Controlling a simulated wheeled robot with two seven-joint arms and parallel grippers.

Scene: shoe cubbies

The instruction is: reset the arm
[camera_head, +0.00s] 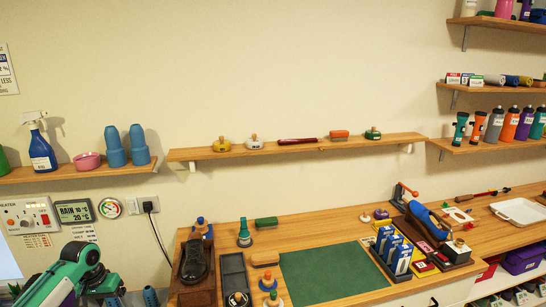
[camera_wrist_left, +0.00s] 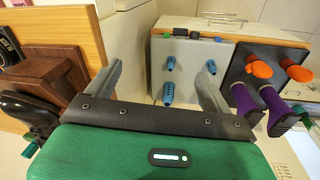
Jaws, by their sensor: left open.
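My left arm (camera_head: 68,280), green and white, comes in at the lower left of the head view, in front of the wall and left of the workbench. Its fingertips are not clearly visible there. In the left wrist view my left gripper (camera_wrist_left: 160,70) has its two grey fingers spread wide, with nothing between them. My right arm and gripper are in neither view.
The wooden workbench (camera_head: 300,238) has a green mat (camera_head: 335,274), and a black shoe (camera_head: 196,261) on a wooden stand near its left end. Wall shelves (camera_head: 230,151) hold small items. The wrist view shows a grey-topped cabinet (camera_wrist_left: 190,85) and purple-and-orange items (camera_wrist_left: 262,70).

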